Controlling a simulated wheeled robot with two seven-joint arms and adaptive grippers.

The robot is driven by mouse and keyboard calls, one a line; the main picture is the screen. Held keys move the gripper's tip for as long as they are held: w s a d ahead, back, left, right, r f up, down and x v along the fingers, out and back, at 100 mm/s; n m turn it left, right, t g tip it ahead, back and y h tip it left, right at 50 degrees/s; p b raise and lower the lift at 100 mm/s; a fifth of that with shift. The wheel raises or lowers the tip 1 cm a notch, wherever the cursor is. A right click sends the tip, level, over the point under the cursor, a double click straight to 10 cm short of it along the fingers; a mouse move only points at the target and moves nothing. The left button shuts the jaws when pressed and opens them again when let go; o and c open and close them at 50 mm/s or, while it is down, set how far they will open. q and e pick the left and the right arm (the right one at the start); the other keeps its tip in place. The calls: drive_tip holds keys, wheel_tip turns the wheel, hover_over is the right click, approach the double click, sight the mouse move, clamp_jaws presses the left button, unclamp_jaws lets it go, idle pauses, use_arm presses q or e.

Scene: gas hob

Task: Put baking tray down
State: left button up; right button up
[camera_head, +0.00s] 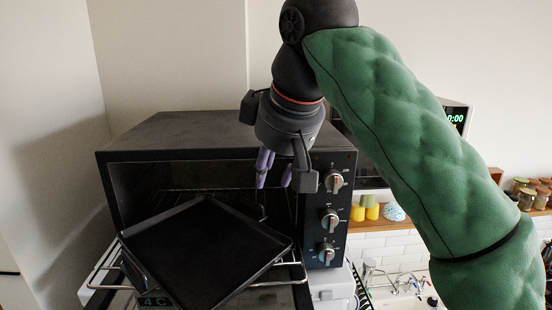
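The black square baking tray (205,250) sits at an angle at the mouth of the toaster oven. Its back corner reaches into the opening, and its front part lies over the wire rack (289,284) and the lowered oven door. Whether it rests evenly on the rack cannot be told. My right gripper (274,182) points down in front of the oven, above and behind the tray's right side. Its purple fingers are apart with nothing between them, and they appear clear of the tray. My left gripper is not in view.
The black oven (215,135) has several knobs (330,219) on its right panel. A microwave (456,117), yellow cups (365,208) and jars (530,192) are at the right. Walls stand close at left and behind. My green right arm covers much of the right side.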

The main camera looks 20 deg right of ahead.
drive_tip(key=shift+v, duration=1.15)
idle(0.6)
